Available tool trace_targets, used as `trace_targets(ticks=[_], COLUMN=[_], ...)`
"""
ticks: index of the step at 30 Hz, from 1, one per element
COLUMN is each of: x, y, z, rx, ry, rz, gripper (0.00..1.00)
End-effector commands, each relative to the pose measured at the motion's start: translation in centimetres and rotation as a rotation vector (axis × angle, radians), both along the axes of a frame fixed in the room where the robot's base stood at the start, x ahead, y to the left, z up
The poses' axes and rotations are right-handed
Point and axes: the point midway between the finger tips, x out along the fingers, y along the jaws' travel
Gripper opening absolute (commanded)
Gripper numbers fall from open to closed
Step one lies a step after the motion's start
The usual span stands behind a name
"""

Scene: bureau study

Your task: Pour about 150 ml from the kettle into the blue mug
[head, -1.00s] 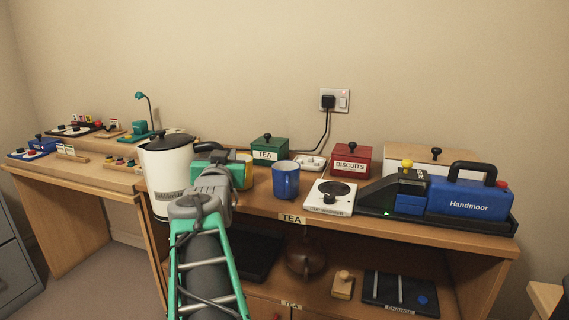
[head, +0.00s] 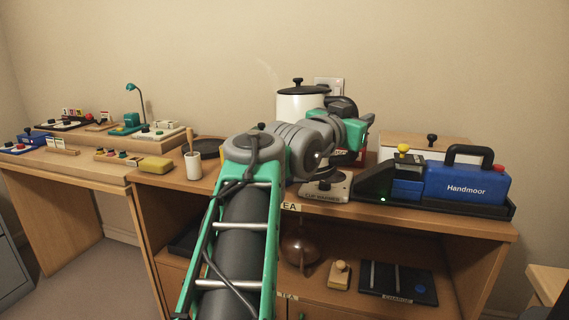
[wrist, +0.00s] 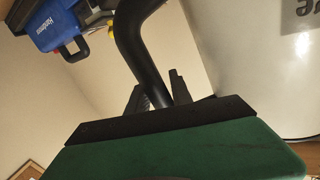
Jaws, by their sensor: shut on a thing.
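The white kettle (head: 300,106) with a black lid is up in front of the wall, above the tea shelf, and looks upright. My gripper (head: 343,108) is at its right side. In the wrist view my gripper's dark fingers (wrist: 157,97) are closed around the black kettle handle (wrist: 135,35), and the white kettle body (wrist: 265,60) fills the right side. The blue mug cannot be seen in either current view; my arm covers the place where it stood. The kettle's lower part and spout are hidden too.
A white hot plate (head: 326,188) and the blue Handmoor machine (head: 466,198) stand right of my arm. A white pot with a wooden tool (head: 193,166), a dark round base (head: 208,148) and a yellow sponge (head: 155,165) are to the left. The red biscuits tin is mostly hidden.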

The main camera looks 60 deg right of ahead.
Motion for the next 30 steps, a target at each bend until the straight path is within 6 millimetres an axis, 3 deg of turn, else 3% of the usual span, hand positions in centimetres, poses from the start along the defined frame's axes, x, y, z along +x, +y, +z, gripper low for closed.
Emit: trace_targets(ticks=[1,6,11,23,30], x=[-1.4,-4.7,-6.1,-6.1,-4.0], y=[0.4,1.2,1.7,1.7,1.7], z=[-0.7,-2.5,-3.1,-2.8,-1.0], rx=[-0.013,-0.013,-0.014,-0.014,-0.016], ry=[-0.006,-0.006,-0.006,-0.006,-0.007], rz=[-0.034,-0.126,-0.166,-0.167,-0.123], gripper=[0.00,0.00,0.00,0.00,0.00])
